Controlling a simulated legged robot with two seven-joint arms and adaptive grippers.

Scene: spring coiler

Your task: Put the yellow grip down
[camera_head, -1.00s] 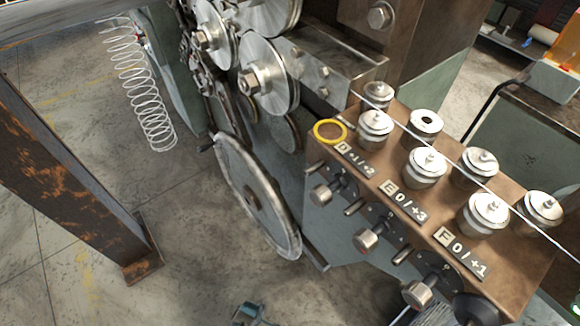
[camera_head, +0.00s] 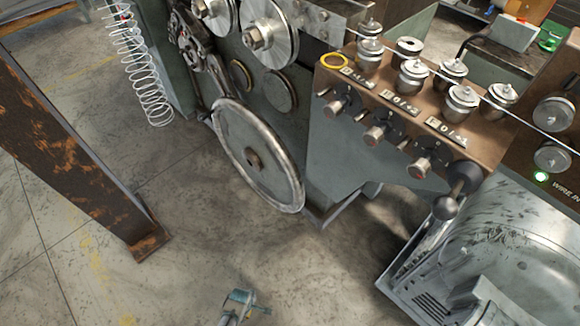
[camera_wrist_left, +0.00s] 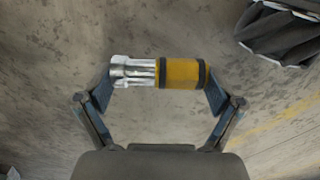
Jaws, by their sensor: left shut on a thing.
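In the left wrist view, my left gripper (camera_wrist_left: 160,85) is shut on the yellow grip (camera_wrist_left: 182,72). The grip is a short yellow cylinder with black bands and a shiny metal end (camera_wrist_left: 133,70) on the left. It lies crosswise between the two fingertips, with concrete floor below. In the head view, a small teal and grey part of what looks like my left gripper (camera_head: 240,303) shows at the bottom edge; the yellow grip cannot be made out there. My right gripper is not in view.
The coiler's brown panel (camera_head: 400,110) carries several rollers, knobs and a yellow ring (camera_head: 334,60). A large handwheel (camera_head: 255,158) is at centre. A rusty post (camera_head: 75,165) stands left, a hanging spring (camera_head: 143,70) behind it. A grey metal housing (camera_head: 520,235) is right. Open floor lies between.

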